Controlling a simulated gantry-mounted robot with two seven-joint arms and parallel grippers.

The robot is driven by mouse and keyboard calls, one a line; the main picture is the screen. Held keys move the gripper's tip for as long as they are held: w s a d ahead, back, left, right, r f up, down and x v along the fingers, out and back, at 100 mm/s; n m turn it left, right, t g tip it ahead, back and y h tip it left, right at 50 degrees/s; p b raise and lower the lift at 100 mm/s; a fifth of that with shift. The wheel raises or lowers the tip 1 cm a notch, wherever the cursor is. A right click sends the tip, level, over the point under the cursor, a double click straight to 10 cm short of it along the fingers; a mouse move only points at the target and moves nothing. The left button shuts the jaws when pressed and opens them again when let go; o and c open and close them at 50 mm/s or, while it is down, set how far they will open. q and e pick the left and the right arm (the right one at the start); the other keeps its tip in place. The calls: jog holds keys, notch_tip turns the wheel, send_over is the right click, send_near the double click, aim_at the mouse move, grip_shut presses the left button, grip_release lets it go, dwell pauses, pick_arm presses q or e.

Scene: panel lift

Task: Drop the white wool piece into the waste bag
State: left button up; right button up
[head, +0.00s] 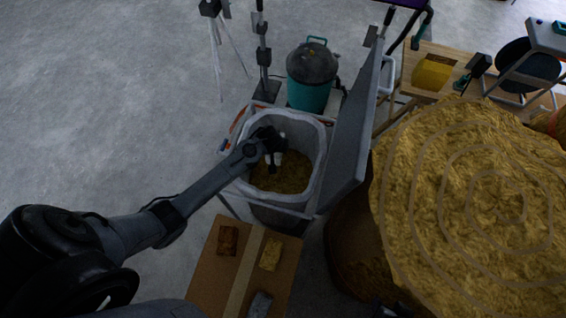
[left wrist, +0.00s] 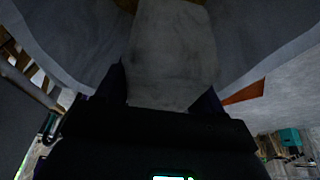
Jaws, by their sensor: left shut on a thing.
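The waste bag (head: 317,150) is a pale grey open liner in a square frame, with yellow-brown wool (head: 285,182) in its bottom. My left gripper (head: 274,158) reaches in from the left, inside the bag's opening and above that wool, pointing down. It is shut on the white wool piece (left wrist: 170,55), a pale grey-white block that fills the top middle of the left wrist view. In the head view only small white parts of it show beside the dark fingers. The bag's grey walls surround the piece in the left wrist view.
A grey upright panel (head: 352,120) stands along the bag's right side. A teal bin (head: 310,78) is behind it. A cardboard box (head: 203,262) with several small pieces on it is in front. A large yellow wool roll (head: 480,190) fills the right. Floor at left is clear.

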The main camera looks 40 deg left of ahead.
pick_arm(q)
jog(key=o, duration=1.1)
jog(key=p+v, duration=0.2)
jog(key=v, duration=0.8)
jog(key=shift+p, duration=0.3)
jog(key=shift+s+r, duration=0.15)
jog(key=shift+r, duration=0.2)
jog(key=shift+s+f, duration=0.1)
